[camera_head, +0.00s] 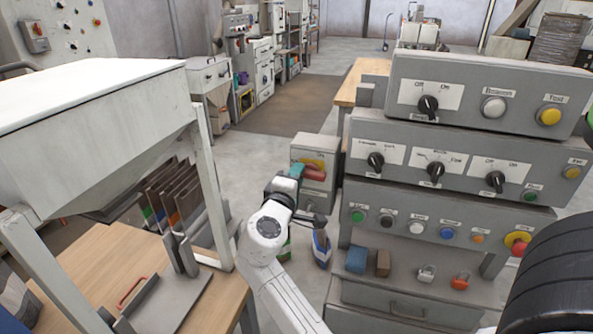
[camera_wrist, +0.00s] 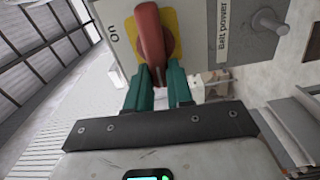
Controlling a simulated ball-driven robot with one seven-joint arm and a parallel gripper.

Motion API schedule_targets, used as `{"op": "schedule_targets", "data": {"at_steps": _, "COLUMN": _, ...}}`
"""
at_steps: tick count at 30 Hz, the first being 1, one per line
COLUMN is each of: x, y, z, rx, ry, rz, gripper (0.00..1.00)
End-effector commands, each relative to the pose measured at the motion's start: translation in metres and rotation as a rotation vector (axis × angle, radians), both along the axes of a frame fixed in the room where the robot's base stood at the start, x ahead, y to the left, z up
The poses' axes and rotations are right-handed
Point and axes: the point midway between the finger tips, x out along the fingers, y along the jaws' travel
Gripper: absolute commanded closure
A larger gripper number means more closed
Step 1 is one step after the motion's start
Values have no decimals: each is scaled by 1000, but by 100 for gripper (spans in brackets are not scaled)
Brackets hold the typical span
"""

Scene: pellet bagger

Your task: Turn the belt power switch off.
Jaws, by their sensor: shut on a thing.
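The belt power switch is a red rotary handle (camera_head: 314,173) on a yellow plate on the front of a grey box (camera_head: 300,148). In the wrist view the red handle (camera_wrist: 150,38) runs roughly along the picture's height, over the yellow plate (camera_wrist: 170,30). A "Belt power" label (camera_wrist: 222,30) shows on the right and an "On" mark (camera_wrist: 115,33) on the left. My gripper (camera_wrist: 158,72) has its green fingers shut on the near end of the red handle. In the head view my gripper (camera_head: 297,171) reaches the box from the left, partly covering the handle.
A stacked control console (camera_head: 460,155) with knobs and buttons stands right of the switch box. A wooden bench (camera_head: 100,255) with a grey hopper (camera_head: 90,120) is on the left. Bottles (camera_head: 321,248) stand below my gripper. Open floor (camera_head: 270,115) lies behind.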

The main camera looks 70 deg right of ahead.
Motion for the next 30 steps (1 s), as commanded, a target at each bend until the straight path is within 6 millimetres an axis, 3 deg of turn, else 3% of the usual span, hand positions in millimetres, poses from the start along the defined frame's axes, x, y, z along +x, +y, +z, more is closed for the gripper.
{"op": "schedule_targets", "data": {"at_steps": 20, "x": -5, "y": -4, "z": -7, "rx": 5, "ry": 71, "rz": -15, "gripper": 100}}
{"op": "schedule_targets", "data": {"at_steps": 21, "x": -5, "y": -4, "z": -7, "rx": 5, "ry": 72, "rz": -15, "gripper": 78}}
{"op": "schedule_targets", "data": {"at_steps": 30, "x": -4, "y": -3, "z": -4, "rx": -1, "ry": 66, "rz": -13, "gripper": 53}}
